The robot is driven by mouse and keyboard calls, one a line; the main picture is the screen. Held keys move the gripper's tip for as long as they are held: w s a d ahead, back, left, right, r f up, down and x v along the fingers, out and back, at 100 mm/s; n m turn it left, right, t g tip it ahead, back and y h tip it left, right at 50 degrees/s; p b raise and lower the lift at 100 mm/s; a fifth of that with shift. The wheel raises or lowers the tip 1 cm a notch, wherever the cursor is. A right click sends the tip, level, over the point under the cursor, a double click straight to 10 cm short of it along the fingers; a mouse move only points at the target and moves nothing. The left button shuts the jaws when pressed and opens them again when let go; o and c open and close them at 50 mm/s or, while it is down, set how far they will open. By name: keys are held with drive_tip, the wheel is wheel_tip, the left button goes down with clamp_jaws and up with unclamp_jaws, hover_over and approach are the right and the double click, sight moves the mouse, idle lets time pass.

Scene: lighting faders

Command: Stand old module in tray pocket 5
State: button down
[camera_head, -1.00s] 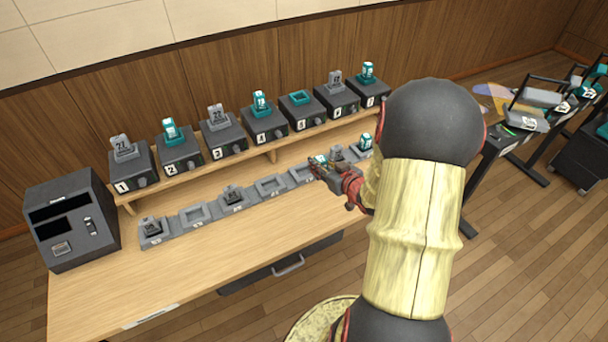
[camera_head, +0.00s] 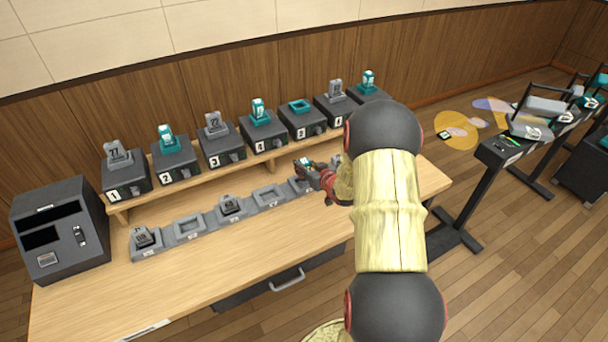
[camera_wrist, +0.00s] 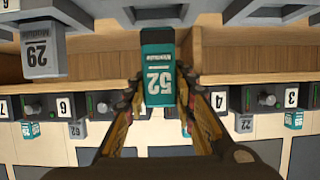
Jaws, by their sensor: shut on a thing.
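The old module (camera_wrist: 158,72) is teal with a white label reading 52. It is held between the two fingertips of my gripper (camera_wrist: 158,92) in the wrist view, which is upside down. In the head view, my gripper (camera_head: 312,172) holds the teal module (camera_head: 303,162) at the tray (camera_head: 212,228), over its fifth pocket from the left (camera_head: 296,186). My gripper and the module hide much of that pocket. I cannot tell whether the module touches the pocket. A grey pocket (camera_wrist: 158,17) shows just past the module's end in the wrist view.
A grey module marked 29 (camera_wrist: 42,50) stands close by in the wrist view. Numbered fader units line the shelf (camera_head: 200,188) behind the tray; unit 5 (camera_head: 302,122) has an empty teal socket. A dark machine (camera_head: 60,230) stands left. The front table top (camera_head: 215,270) is clear.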

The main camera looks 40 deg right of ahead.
drive_tip(key=shift+w+f+b, duration=0.15)
drive_tip(key=shift+f+b, duration=0.15)
drive_tip(key=shift+f, duration=0.6)
drive_tip(key=shift+w+f+b, duration=0.1)
drive_tip(key=shift+f+b, duration=0.15)
drive_tip(key=shift+f, duration=0.65)
drive_tip(key=shift+f, duration=0.1)
drive_tip(key=shift+f, duration=0.1)
drive_tip(key=c, duration=1.6)
unclamp_jaws()
drive_tip(key=shift+o, duration=0.7)
